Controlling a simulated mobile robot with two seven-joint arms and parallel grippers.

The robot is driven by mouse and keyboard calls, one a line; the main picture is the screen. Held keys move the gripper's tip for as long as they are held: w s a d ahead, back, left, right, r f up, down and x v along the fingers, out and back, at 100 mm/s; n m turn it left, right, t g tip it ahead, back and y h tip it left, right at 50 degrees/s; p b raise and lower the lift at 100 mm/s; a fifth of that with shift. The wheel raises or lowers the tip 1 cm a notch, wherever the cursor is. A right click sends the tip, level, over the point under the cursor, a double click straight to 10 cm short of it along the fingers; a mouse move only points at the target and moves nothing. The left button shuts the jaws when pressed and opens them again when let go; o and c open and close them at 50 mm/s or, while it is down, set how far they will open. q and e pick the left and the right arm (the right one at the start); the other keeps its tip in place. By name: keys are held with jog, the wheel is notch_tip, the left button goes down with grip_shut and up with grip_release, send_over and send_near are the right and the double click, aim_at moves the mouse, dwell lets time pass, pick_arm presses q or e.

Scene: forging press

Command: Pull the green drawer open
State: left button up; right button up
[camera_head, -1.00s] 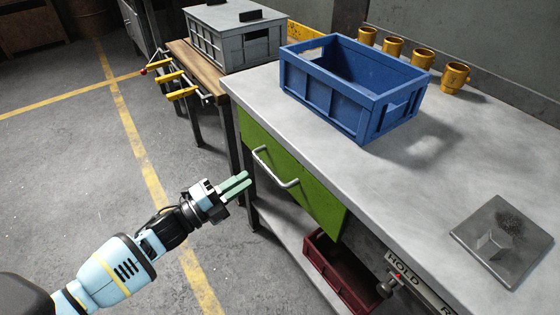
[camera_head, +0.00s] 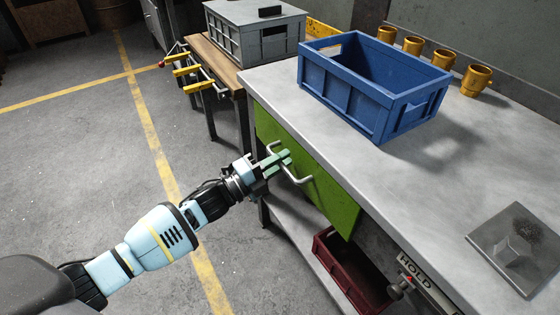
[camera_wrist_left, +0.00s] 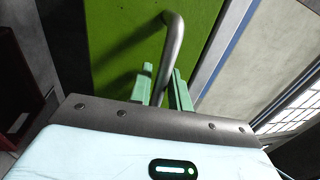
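The green drawer (camera_head: 325,195) is set under the grey worktop and looks shut. Its bent metal handle (camera_head: 306,181) sticks out from the front. My left gripper (camera_head: 284,160) is at the handle, its pale green fingers pointing at the drawer front. In the left wrist view, the handle (camera_wrist_left: 171,45) runs down between the two fingers (camera_wrist_left: 165,90) in front of the green panel (camera_wrist_left: 115,40). The fingers stand apart, one on each side of the bar, and I see no firm grip. My right gripper is out of view.
A blue crate (camera_head: 345,100) and several yellow mugs (camera_head: 475,81) stand on the worktop (camera_head: 420,190). A dark red bin (camera_head: 345,275) sits on the lower shelf. A wooden bench (camera_head: 225,70) with yellow-handled tools stands at the left. The floor before the drawer is open.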

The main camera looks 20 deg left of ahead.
pick_arm(q)
grip_shut()
jog(key=r+p+v, duration=0.2)
jog(key=p+v, duration=0.1)
jog(key=v, duration=0.9)
jog(key=r+p+v, duration=0.3)
jog(key=v, duration=1)
jog(key=shift+v, duration=0.75)
jog(key=shift+a+r, duration=0.1)
grip_release()
